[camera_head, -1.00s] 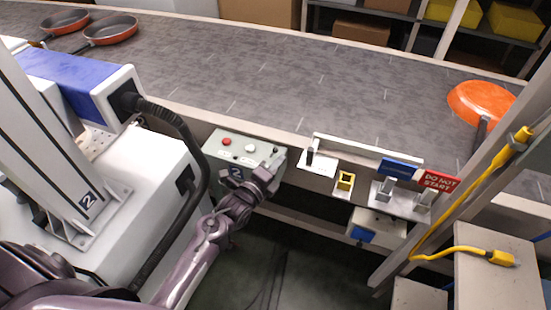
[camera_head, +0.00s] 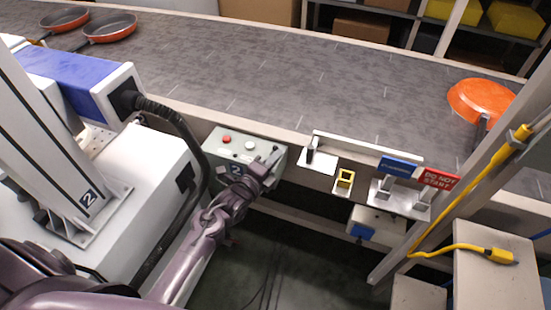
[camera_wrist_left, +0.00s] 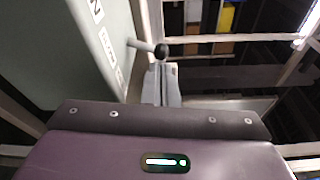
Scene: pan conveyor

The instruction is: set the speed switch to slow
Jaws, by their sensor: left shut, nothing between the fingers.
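The grey-green control box (camera_head: 215,150), marked 2, is fixed at the conveyor's front edge. It has a red button (camera_head: 227,139) and a white button (camera_head: 250,145) on top. In the left wrist view, a metal lever with a black ball end (camera_wrist_left: 162,50) sticks out from a grey panel (camera_wrist_left: 75,60) with white labels; it appears to be the speed switch. Its setting cannot be read. My left gripper (camera_head: 272,157) is shut and empty at the box's right side. Its fingertips (camera_wrist_left: 162,72) show close to the lever; contact is unclear. My right gripper is out of view.
The conveyor belt (camera_head: 290,85) runs behind the box, with orange pans (camera_head: 480,98) on it. A white machine (camera_head: 130,185) with a black hose stands left. Brackets, a yellow-framed part (camera_head: 344,178) and a red sign (camera_head: 439,179) are to the right.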

